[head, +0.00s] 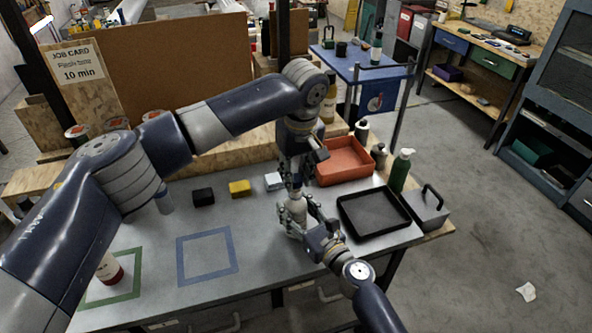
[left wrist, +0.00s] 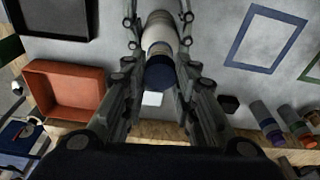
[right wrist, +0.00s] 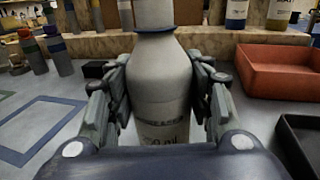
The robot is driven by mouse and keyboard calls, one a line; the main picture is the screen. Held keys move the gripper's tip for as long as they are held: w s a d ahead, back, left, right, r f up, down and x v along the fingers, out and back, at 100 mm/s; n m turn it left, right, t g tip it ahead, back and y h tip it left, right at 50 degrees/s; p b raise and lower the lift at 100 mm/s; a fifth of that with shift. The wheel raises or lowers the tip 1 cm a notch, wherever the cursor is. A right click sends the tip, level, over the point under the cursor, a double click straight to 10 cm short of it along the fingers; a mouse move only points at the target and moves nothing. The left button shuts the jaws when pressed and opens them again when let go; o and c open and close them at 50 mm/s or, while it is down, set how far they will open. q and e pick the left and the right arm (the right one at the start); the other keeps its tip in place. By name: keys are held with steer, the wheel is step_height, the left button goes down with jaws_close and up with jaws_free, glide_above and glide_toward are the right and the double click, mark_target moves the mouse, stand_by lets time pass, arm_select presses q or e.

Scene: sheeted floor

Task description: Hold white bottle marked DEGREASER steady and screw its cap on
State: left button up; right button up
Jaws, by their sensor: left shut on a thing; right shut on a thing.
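The white bottle marked DEGREASER (right wrist: 158,85) stands upright on the grey table, its label partly readable in the right wrist view. My right gripper (head: 294,215) is shut around the bottle's body, with a finger on each side. My left gripper (head: 296,184) points down from above and is shut at the bottle's top. In the left wrist view the dark blue cap (left wrist: 160,72) lies between its fingers, in line with the bottle. Whether the cap is seated on the neck I cannot tell.
An orange tray (head: 371,168) and a black tray (head: 405,222) lie to the right. A green bottle (head: 400,172) and a grey box (head: 427,214) stand beyond. Yellow (head: 240,188) and black (head: 203,197) blocks are at left. The blue square outline (head: 181,262) is empty.

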mark_target(296, 211)
stand_by(0.5)
arm_select(q)
steer(key=shift+f, duration=0.9)
steer(key=shift+f, duration=0.6)
